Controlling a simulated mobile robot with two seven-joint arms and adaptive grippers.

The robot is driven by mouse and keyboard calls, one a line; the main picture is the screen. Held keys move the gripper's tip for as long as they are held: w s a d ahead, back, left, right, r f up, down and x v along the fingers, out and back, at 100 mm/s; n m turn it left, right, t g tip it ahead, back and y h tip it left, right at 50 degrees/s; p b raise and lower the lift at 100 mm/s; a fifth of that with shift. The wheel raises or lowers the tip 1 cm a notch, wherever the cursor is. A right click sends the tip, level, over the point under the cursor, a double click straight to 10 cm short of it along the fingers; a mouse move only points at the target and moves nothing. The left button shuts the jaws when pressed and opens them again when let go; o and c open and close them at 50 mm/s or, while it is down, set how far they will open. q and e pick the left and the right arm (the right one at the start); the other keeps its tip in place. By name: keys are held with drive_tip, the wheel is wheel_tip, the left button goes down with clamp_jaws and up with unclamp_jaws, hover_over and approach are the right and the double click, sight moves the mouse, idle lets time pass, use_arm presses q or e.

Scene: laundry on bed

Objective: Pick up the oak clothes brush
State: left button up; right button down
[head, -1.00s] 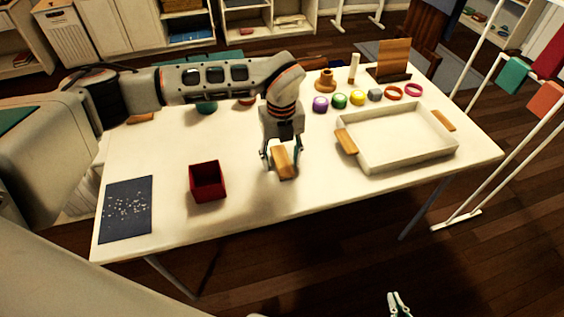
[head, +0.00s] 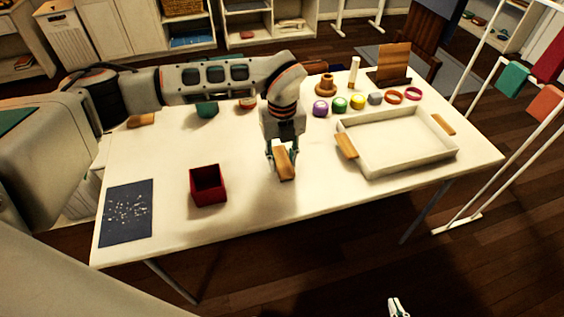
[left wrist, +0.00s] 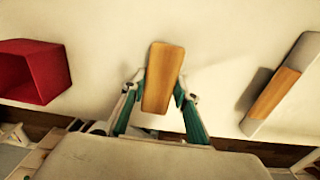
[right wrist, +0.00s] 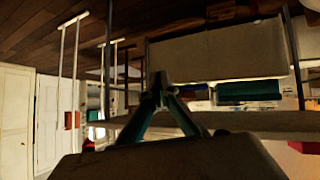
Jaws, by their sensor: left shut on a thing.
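The oak clothes brush (head: 285,165) is a flat, tan wooden block near the table's front middle. It also shows in the left wrist view (left wrist: 162,78), lengthwise between the fingers. My left gripper (head: 282,151) points down and is shut on the brush, one finger against each long side. I cannot tell whether the brush is clear of the table. My right gripper (head: 396,303) is at the bottom of the head view, off the table. In the right wrist view its fingertips (right wrist: 160,82) meet with nothing between them.
A red open box (head: 208,184) stands left of the brush, and a dark speckled mat (head: 127,212) lies further left. A white tray (head: 371,168) with wooden handles is to the right. Several small coloured rings and spools (head: 358,102) line up behind it. The table front is clear.

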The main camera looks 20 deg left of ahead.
sight(282, 159)
use_arm(q)
wheel_tip(282, 159, up, 19)
drive_tip(key=p, duration=0.1)
drive_tip(key=shift+f+p, duration=0.2)
drive_tip(key=shift+p, duration=0.1)
drive_tip(key=o, duration=0.6)
drive_tip(key=c, duration=0.5)
drive_tip(key=shift+o, duration=0.2)
